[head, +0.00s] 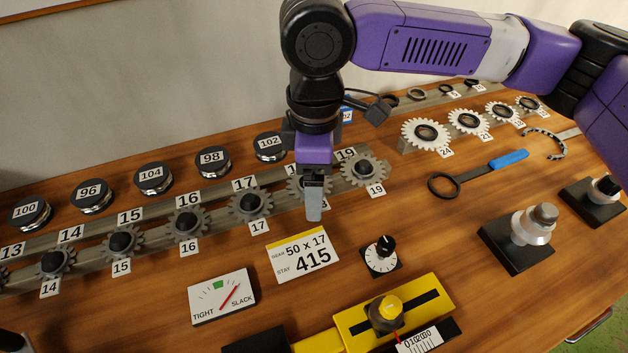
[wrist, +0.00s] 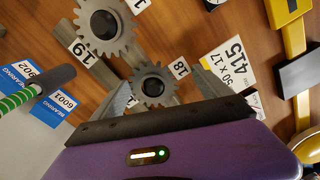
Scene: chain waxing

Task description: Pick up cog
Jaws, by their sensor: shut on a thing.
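The dark grey toothed cog at label 18 (wrist: 152,86) has a black hub and lies between my two fingers in the wrist view. My gripper (wrist: 160,82) is shut on it. In the head view, my gripper (head: 313,198) points down at the front rail, between cog 17 (head: 250,204) and cog 19 (head: 364,170). There it hides most of cog 18, and only some teeth show at its left. I cannot tell whether cog 18 is clear of the rail. Cog 19 also shows in the wrist view (wrist: 103,25), close beside the held cog.
More grey cogs line the rail to the left, with black-and-silver pucks (head: 155,179) behind. White cogs (head: 426,134) stand on a rail at right. A card reading 415 (head: 303,255), a small dial (head: 382,257) and a yellow device (head: 392,310) lie in front.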

